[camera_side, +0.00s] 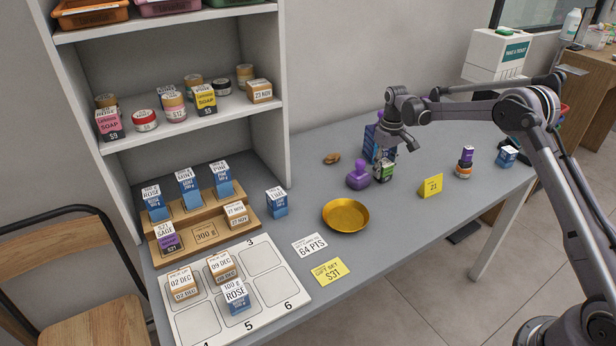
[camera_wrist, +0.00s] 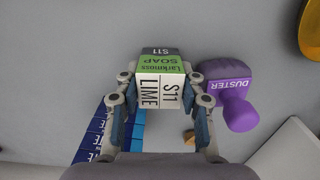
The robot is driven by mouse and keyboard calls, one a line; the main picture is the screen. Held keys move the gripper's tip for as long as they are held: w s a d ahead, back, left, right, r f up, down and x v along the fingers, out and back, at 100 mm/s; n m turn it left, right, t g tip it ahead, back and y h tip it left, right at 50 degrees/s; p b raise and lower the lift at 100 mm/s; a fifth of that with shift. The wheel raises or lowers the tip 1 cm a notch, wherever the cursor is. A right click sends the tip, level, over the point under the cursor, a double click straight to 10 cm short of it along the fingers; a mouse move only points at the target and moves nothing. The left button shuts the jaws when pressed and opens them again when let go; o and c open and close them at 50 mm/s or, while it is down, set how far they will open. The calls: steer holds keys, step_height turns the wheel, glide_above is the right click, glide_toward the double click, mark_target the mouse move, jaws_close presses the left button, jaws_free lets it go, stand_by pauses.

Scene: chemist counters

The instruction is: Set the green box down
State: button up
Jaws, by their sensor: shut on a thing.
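The green box (camera_side: 385,173), a small soap box with green, white and dark faces, is near the middle of the counter. In the wrist view the green box (camera_wrist: 160,66) reads "Larkmoss soap", "S11" and "LIME". My gripper (camera_side: 388,160) points down over it, and in the wrist view my gripper (camera_wrist: 162,88) has a finger on either side, shut on it. The box looks upright, close to the counter (camera_side: 310,165). I cannot tell whether its bottom touches the surface.
A purple duster (camera_side: 358,177) stands just beside the box, and stacked blue boxes (camera_side: 371,140) stand close behind it. A gold bowl (camera_side: 346,215) is nearer the front. A yellow "21" card (camera_side: 431,186) stands to the right, with bare counter between.

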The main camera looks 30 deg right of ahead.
mark_target(385, 163)
steer(key=shift+f, duration=0.2)
steer(key=o, duration=0.9)
steer(key=shift+f, duration=0.1)
step_height(385, 163, up, 12)
steer(key=r, duration=0.1)
steer(key=s+a+r+t, duration=0.2)
steer(key=s+a+r, duration=0.3)
steer(key=s+r, duration=0.15)
steer(key=s+a+r+t, duration=0.1)
steer(key=s+a, duration=0.3)
steer(key=s, duration=0.4)
steer(key=s+a+r+t, duration=0.1)
steer(key=s+a+t, duration=0.1)
steer(key=s, duration=0.6)
steer(key=shift+s+a, duration=0.25)
steer(key=shift+a, duration=0.65)
steer(key=shift+o, duration=0.3)
steer(key=s+a+f+t, duration=0.2)
steer(key=s+f, duration=0.2)
steer(key=s, duration=0.3)
steer(key=shift+s+f, duration=0.15)
steer(key=shift+f, duration=0.2)
